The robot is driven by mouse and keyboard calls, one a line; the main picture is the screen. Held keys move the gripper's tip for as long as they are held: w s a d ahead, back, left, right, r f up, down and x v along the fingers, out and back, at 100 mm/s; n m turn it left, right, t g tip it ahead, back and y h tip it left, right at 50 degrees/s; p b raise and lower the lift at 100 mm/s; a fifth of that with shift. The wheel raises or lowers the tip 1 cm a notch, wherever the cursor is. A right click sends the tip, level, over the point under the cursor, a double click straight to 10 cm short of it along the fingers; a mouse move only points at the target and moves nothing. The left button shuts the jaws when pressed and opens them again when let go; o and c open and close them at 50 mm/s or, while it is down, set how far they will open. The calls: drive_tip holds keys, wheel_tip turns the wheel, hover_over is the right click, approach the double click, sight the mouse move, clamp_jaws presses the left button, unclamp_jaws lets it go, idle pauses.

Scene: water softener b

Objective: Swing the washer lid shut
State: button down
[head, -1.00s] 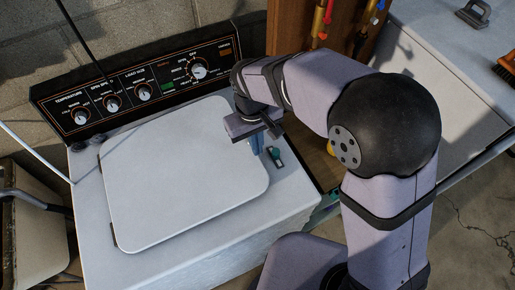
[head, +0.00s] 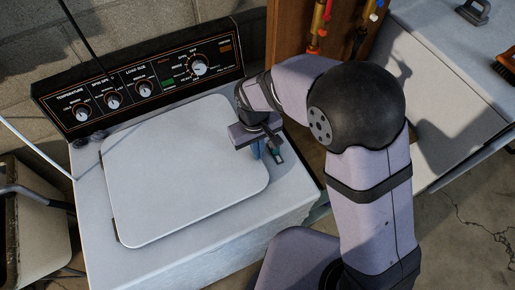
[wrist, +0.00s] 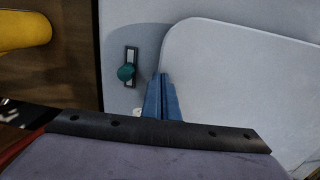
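The white washer lid (head: 185,172) lies over the washer top and looks flat or nearly so. I cannot tell whether it sits fully flush. Its rounded corner and edge fill the right of the wrist view (wrist: 245,85), with a shadow along the edge. My gripper (head: 259,151) is at the lid's right edge, pointing down. In the wrist view its blue fingers (wrist: 162,78) are together, with nothing seen between them, beside the lid's edge. Whether they touch the lid is unclear. The washer (head: 215,255) stands below, its right side partly hidden by my arm.
A control panel with knobs (head: 145,85) runs along the washer's back. A white surface with a brush (head: 505,66) is at the right, and a cart (head: 40,225) at the left.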

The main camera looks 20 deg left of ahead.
wheel_tip(320, 180, down, 3)
drive_tip(key=shift+d+r+b, duration=0.15)
drive_tip(key=shift+b, duration=0.45)
drive_tip(key=shift+s+d, duration=0.25)
drive_tip(key=shift+w+a+r+p, duration=0.15)
drive_tip(key=shift+w+r+p, duration=0.05)
drive_tip(key=shift+r+p, duration=0.6)
wheel_tip(320, 180, up, 4)
drive_tip(key=p, duration=0.3)
drive_tip(key=shift+a, duration=0.15)
drive_tip(key=shift+r+b, duration=0.45)
drive_tip(key=shift+b, duration=0.25)
wheel_tip(320, 180, up, 9)
drive_tip(key=b, duration=0.2)
drive_tip(key=shift+f, duration=0.15)
